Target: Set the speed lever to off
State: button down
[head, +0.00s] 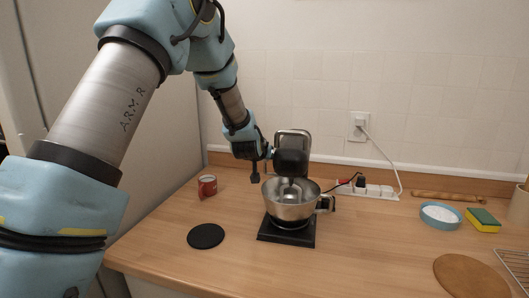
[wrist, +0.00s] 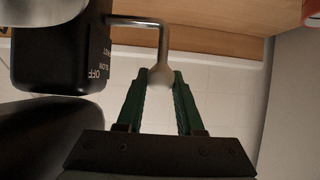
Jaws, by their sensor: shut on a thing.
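The black stand mixer (head: 291,162) stands on the counter in the head view, with a steel bowl (head: 290,206) under its head. In the wrist view its dark housing (wrist: 62,50) is at upper left, with OFF, SLOW and a third, less clear word on its edge. The speed lever (wrist: 140,21) is a bent metal rod from the housing, ending in a pale knob. My gripper (wrist: 163,76) is shut on this knob, with a green finger on each side. In the head view my gripper (head: 266,152) is at the left side of the mixer head; the lever's setting is hard to read there.
A red can (head: 207,186) and a black round coaster (head: 206,236) lie left of the mixer. A power strip (head: 368,190), a blue bowl (head: 440,215), a sponge (head: 483,220) and a round wooden board (head: 470,277) are to the right. The front middle counter is clear.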

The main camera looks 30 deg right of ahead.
dwell(0.4)
jog(key=c, duration=0.5)
grip_release()
jog(key=shift+w+d, duration=0.1)
jog(key=shift+c, duration=0.2)
jog(key=b+v, duration=0.3)
jog(key=v, duration=0.7)
jog(key=shift+r+b, duration=0.35)
jog(key=shift+r, duration=0.05)
